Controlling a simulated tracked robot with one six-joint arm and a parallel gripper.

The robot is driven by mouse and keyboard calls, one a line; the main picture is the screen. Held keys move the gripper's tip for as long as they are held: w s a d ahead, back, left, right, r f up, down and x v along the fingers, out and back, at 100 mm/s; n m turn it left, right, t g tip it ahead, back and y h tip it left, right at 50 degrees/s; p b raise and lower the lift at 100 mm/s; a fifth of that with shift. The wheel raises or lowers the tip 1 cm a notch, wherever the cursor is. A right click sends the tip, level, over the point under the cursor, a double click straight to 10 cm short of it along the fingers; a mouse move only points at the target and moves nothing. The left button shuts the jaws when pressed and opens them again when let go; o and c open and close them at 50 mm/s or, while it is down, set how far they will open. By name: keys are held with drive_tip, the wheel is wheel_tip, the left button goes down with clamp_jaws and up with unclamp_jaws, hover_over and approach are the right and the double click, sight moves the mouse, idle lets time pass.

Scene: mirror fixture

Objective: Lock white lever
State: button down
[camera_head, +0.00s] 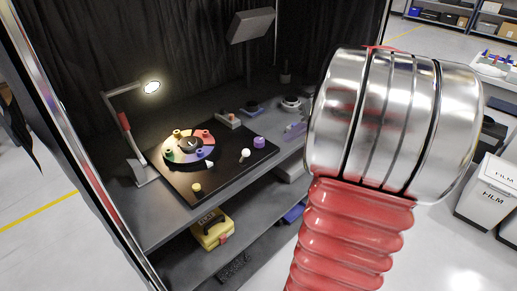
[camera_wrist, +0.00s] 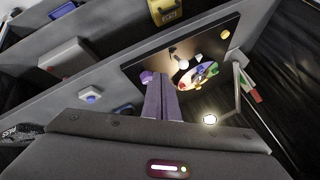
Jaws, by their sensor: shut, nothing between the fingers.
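A white ball-topped lever (camera_head: 245,154) stands on the black board (camera_head: 225,176), right of a multicoloured disc (camera_head: 190,145). In the wrist view the white knob (camera_wrist: 173,50) is small, near the disc (camera_wrist: 195,75). Its exact angle is too small to tell. My gripper (camera_wrist: 162,78) is shut and empty in the wrist view, its purple-grey fingers side by side and pointing toward the board. The fingertips appear beside a purple knob (camera_wrist: 147,77), apart from the white lever; whether they touch anything I cannot tell. In the head view my arm hides most of the gripper.
A lit desk lamp (camera_head: 150,87) stands left of the board. A yellow knob (camera_head: 196,187) is at the board's front, and a purple knob (camera_head: 259,142) is at its right. A yellow case (camera_head: 212,230) sits on the lower shelf. Space above the board looks clear.

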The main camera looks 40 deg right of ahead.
approach(244, 157)
drive_tip(key=shift+w+d+f, duration=0.7)
drive_tip(key=shift+w+f, duration=0.4)
drive_tip(key=shift+f, duration=0.8)
drive_tip(key=shift+w+r, duration=0.1)
